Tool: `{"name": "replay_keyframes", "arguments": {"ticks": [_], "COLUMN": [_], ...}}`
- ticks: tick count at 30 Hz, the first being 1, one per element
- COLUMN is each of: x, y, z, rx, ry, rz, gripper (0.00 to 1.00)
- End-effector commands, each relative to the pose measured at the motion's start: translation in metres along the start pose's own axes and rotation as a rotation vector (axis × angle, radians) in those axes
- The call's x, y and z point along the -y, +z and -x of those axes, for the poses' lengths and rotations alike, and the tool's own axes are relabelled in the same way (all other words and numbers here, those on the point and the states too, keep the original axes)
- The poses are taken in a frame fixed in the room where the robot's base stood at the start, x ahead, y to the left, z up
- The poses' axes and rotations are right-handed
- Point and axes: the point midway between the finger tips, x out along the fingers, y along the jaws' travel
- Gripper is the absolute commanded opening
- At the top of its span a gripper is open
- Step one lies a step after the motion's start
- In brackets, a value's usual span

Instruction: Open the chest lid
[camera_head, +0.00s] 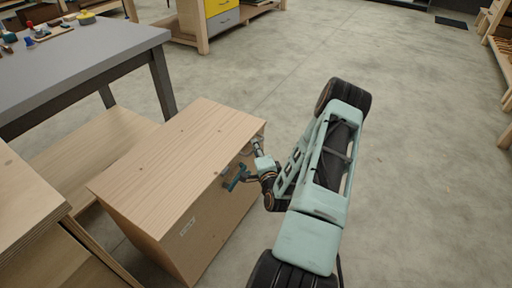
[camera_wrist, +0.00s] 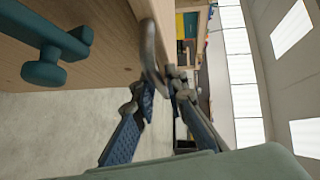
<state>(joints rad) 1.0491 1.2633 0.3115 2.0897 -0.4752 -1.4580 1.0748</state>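The chest (camera_head: 160,160) is a light wooden box on the floor. Its flat lid (camera_head: 175,150) lies closed on top. A teal latch (camera_head: 238,178) is on its front face and also shows large at the left of the wrist view (camera_wrist: 55,60). A grey metal handle (camera_wrist: 150,45) curves out from the wood in the wrist view. My gripper (camera_head: 257,148) is at the chest's front, near the lid's right corner. In the wrist view my gripper's fingertips (camera_wrist: 161,88) lie close on both sides of the handle's end and appear shut on it.
A grey table (camera_head: 80,60) with small items stands at the upper left. Wooden shelving (camera_head: 30,205) stands close to the chest's left. A cabinet with a yellow drawer (camera_head: 222,22) is behind. The concrete floor (camera_head: 430,150) to the right is clear.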

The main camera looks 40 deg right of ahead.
Motion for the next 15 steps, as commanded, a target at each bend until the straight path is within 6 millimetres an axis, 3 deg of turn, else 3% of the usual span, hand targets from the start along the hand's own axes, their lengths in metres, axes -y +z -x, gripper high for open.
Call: {"name": "replay_keyframes", "arguments": {"ticks": [3, 15], "x": [0.0, 0.0012], "y": [0.0, -0.0001], "z": [-0.0001, -0.0001], "rx": [0.0, 0.0], "ry": [0.0, 0.0], "rz": [0.0, 0.001], "gripper": [0.0, 0.0]}}
